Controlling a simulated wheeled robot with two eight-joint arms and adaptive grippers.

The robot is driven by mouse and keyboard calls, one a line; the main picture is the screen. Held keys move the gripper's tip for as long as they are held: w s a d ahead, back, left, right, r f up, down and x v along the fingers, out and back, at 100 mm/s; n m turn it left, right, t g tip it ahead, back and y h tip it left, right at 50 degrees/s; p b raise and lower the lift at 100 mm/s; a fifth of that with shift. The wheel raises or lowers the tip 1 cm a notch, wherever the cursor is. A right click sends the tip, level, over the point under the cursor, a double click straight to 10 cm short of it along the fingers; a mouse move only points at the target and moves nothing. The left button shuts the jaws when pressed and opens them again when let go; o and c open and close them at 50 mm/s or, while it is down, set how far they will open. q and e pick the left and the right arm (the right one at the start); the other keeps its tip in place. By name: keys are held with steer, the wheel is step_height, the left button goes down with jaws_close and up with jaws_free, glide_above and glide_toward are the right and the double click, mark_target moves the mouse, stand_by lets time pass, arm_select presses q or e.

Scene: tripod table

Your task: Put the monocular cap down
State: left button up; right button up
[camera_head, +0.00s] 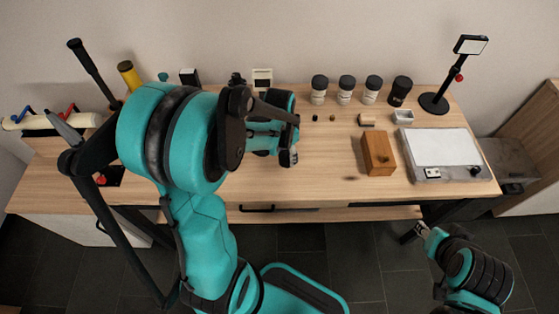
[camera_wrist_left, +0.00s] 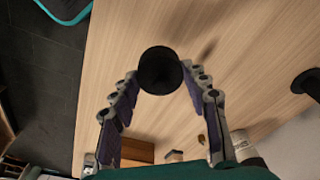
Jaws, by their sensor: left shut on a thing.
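The monocular cap (camera_wrist_left: 160,70) is a round black piece in the left wrist view, between the tips of my left gripper (camera_wrist_left: 161,75). Both fingers touch its sides and are shut on it. A small shadow lies on the wooden tabletop (camera_wrist_left: 240,60) beyond it; I cannot tell how high the cap is. In the head view my left gripper (camera_head: 289,157) is over the table's middle, partly behind my arm, and the cap cannot be made out there. My right gripper (camera_head: 421,230) is in front of the table's front edge, too small to read.
A wooden block (camera_head: 378,153) and a grey slab with a white top (camera_head: 440,150) are on the right. Several black-lidded jars (camera_head: 346,90) line the back. A black stand (camera_head: 433,103) is at back right. The tabletop (camera_head: 330,165) left of the block is clear.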

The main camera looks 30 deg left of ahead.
mark_target(281, 158)
arm_select(q)
steer(key=a+f, duration=0.1)
steer(key=w+a+f, duration=0.1)
steer(key=a, duration=0.1)
steer(key=shift+w+b, duration=0.15)
steer(key=shift+b, duration=0.2)
steer(key=shift+f+b, duration=0.95)
steer(key=shift+f, duration=1)
steer(key=shift+f, duration=0.1)
steer(key=o, duration=0.8)
